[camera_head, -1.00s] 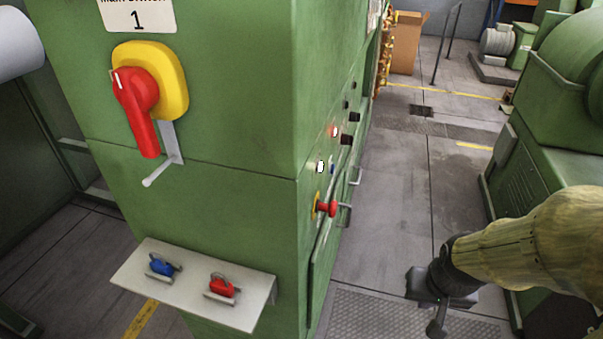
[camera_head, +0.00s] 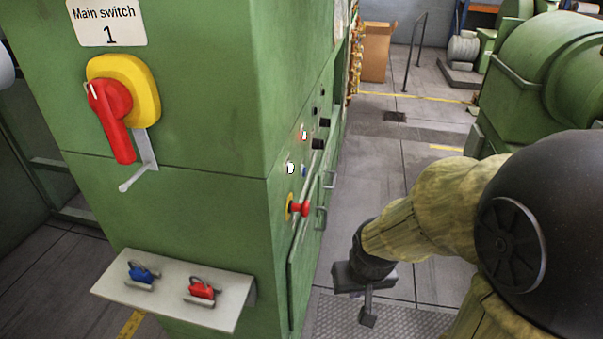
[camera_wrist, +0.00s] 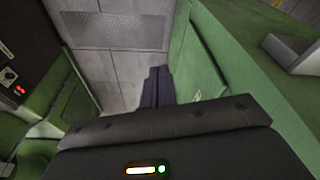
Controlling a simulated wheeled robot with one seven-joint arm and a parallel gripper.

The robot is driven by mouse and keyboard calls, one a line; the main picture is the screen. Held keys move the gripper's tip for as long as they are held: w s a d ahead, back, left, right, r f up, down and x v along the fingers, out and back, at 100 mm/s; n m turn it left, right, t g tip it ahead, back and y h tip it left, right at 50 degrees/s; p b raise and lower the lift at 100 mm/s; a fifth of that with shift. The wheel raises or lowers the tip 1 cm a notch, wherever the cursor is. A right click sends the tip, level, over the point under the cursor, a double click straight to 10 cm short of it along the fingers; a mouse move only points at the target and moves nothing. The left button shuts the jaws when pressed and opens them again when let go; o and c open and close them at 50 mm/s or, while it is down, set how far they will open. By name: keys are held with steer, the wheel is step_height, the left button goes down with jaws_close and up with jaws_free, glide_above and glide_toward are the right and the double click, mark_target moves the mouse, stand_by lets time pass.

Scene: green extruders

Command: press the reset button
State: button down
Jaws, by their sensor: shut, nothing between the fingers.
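The green cabinet's side face (camera_head: 282,200) carries a row of small controls. I cannot read any label there, so I cannot tell which one is the reset button. My gripper (camera_head: 368,315) is shut and empty, low over the aisle to the right of that face and apart from it. In the wrist view its fingers (camera_wrist: 156,86) are together and no button shows clearly.
A red and yellow main switch (camera_head: 122,105) is on the cabinet's front. A grey shelf (camera_head: 185,300) with blue and red padlocks juts out below it. Door handles (camera_head: 321,218) stick out from the side face. A green machine (camera_head: 540,75) stands right; the aisle (camera_head: 375,190) between is clear.

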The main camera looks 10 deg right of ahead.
mark_target(305, 172)
steer(key=w+d+t+y+p, duration=0.3)
steer(key=w+t, duration=0.5)
steer(key=w, duration=1.3)
steer(key=w+d+r+m+t+y+p, duration=0.2)
steer(key=w+r+t+y, duration=0.3)
steer(key=r+t+y, duration=0.1)
steer(key=shift+w+d+t+p, duration=0.2)
steer(key=shift+w+t+p, duration=0.2)
steer(key=shift+t, duration=0.1)
steer(key=w+a, duration=0.2)
steer(key=a, duration=0.6)
steer(key=shift+w+a, duration=0.2)
steer(key=shift+w, duration=0.15)
